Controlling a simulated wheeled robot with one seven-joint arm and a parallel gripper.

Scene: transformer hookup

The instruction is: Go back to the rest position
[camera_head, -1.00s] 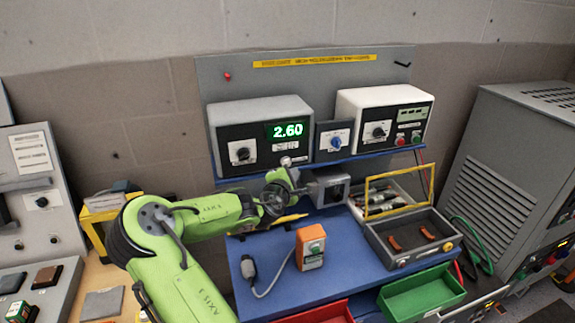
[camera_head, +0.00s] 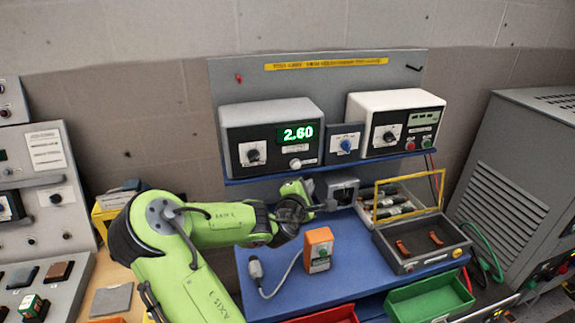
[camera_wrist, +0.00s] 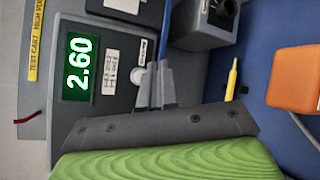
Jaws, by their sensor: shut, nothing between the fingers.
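My green arm reaches in from the lower left in the head view. My gripper (camera_head: 312,188) is at its end, below the shelf and over the back of the blue bench (camera_head: 345,277). In the wrist view my gripper (camera_wrist: 158,72) shows as two grey fingers close together with nothing between them. The power supply (camera_head: 272,137) with a green 2.60 readout is on the shelf just above; its readout (camera_wrist: 79,63) also shows in the wrist view. The fingers appear in front of its lower edge; whether they touch it is unclear.
A grey box (camera_head: 342,190) stands close right of my gripper. An orange device (camera_head: 318,249), an open yellow-framed case (camera_head: 407,200) and a grey tray (camera_head: 428,246) are on the bench. A white supply (camera_head: 396,122) shares the shelf. A yellow pen-like tool (camera_wrist: 232,79) lies nearby.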

